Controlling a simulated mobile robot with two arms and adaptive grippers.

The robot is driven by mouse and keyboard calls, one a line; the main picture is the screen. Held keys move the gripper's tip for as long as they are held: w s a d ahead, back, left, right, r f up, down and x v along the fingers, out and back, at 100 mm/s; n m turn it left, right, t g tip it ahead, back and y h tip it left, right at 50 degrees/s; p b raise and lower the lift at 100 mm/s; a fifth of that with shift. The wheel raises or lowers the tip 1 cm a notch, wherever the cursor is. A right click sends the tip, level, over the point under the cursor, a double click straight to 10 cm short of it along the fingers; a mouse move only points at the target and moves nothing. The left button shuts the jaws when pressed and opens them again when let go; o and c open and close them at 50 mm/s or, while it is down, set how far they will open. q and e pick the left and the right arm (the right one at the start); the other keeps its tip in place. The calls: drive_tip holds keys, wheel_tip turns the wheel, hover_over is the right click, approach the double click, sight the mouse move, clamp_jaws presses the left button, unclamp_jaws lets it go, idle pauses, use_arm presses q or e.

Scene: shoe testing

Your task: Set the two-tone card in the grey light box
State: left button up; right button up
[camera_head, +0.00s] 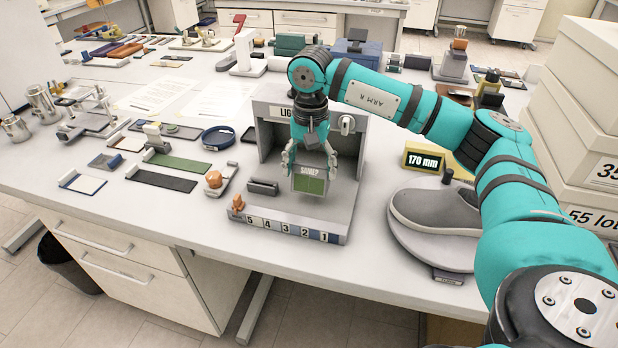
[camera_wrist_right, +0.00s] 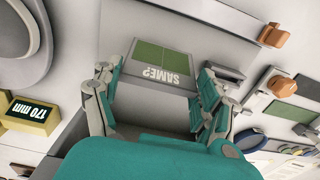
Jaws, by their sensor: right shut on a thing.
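The two-tone card (camera_head: 310,185) is a small upright panel with two green halves and the word "SAME?". My right gripper (camera_head: 308,160) reaches down from above and is shut on it. The card also shows between the two fingers in the right wrist view (camera_wrist_right: 162,60). The grey light box (camera_head: 270,135) stands on the table with its open front towards me. The card is at the front of the box, over its pale floor; I cannot tell whether its lower edge touches. My arm hides part of the box's top and right. My left gripper is not in view.
A dark holder (camera_head: 263,187) and an orange piece (camera_head: 238,203) are left of the card, by the numbered front strip (camera_head: 284,227). A grey shoe (camera_head: 435,208) on a round stand and a yellow "170 mm" display (camera_head: 424,160) stand right. White boxes (camera_head: 590,130) fill the far right.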

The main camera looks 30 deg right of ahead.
sight(309, 177)
drive_tip(key=shift+w+f, duration=0.15)
drive_tip(key=shift+f, duration=0.3)
wheel_tip(309, 177, down, 3)
drive_tip(key=shift+f+p, duration=0.1)
drive_tip(key=shift+p, duration=0.2)
drive_tip(key=o, duration=0.4)
drive_tip(key=shift+w, duration=0.1)
drive_tip(key=shift+o, duration=1.7)
drive_tip(key=shift+r, duration=0.35)
wheel_tip(309, 177, up, 10)
drive_tip(key=shift+r+b, duration=0.2)
drive_tip(key=shift+b, duration=0.8)
drive_tip(key=shift+r, duration=0.45)
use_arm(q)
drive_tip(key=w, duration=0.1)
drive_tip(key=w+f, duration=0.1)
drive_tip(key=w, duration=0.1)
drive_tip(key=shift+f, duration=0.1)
